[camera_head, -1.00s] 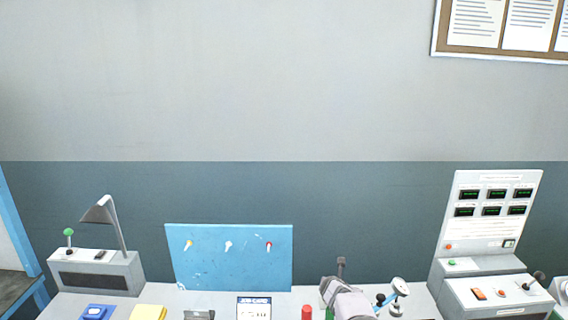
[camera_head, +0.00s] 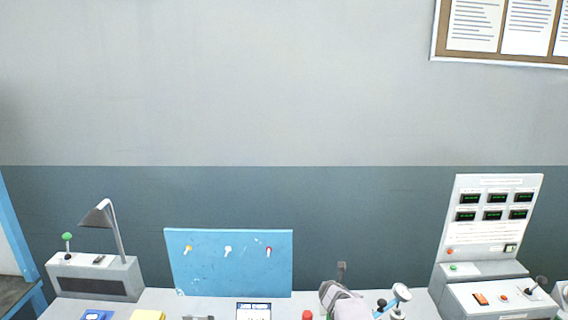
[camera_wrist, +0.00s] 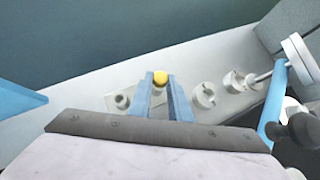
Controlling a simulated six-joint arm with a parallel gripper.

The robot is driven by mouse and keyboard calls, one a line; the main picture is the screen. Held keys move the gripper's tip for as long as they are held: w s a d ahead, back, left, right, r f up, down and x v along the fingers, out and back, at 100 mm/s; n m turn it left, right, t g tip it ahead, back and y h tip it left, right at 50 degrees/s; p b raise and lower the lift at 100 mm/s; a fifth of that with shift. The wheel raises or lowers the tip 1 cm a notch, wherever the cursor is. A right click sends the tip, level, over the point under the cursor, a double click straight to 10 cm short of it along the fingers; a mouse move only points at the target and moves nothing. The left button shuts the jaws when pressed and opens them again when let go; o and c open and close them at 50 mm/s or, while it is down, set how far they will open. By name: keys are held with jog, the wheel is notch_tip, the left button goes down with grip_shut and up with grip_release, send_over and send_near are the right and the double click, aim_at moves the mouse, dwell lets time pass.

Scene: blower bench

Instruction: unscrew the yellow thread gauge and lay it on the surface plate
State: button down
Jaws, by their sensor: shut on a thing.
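The yellow thread gauge (camera_wrist: 160,77) shows in the wrist view as a round yellow end between the tips of my gripper (camera_wrist: 161,84). My gripper is shut on it; its blue fingers hide the lower part of the gauge, so I cannot tell whether its thread is still engaged. Below it is a pale plate (camera_wrist: 118,104) with a short round grey fitting at its left. In the head view my wrist shows at the bottom, and the gauge cannot be made out there. I cannot tell which surface is the surface plate.
Grey round fittings (camera_wrist: 204,95) stand right of my gripper, near a blue-handled part (camera_wrist: 275,100). A blue panel (camera_head: 228,270) with three small hanging items stands left in the head view. A control console (camera_head: 492,215) stands at the right.

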jog(key=shift+r+n+y+p, duration=0.1)
jog(key=shift+n+y+p, duration=0.2)
jog(key=shift+n+p, duration=0.1)
jog(key=shift+n+t+y+p, duration=0.4)
jog(key=shift+n+y+p, duration=0.3)
jog(key=shift+n+p, duration=0.3)
jog(key=shift+a, duration=0.1)
jog(key=shift+a+n+y+p, duration=0.1)
jog(key=shift+n+y+p, duration=0.6)
jog(key=shift+p, duration=0.85)
jog(key=c, duration=1.9)
grip_release()
jog(key=shift+f, duration=0.25)
jog(key=shift+m+h+b, duration=0.3)
jog(key=shift+h+b, duration=0.05)
jog(key=shift+h, duration=0.05)
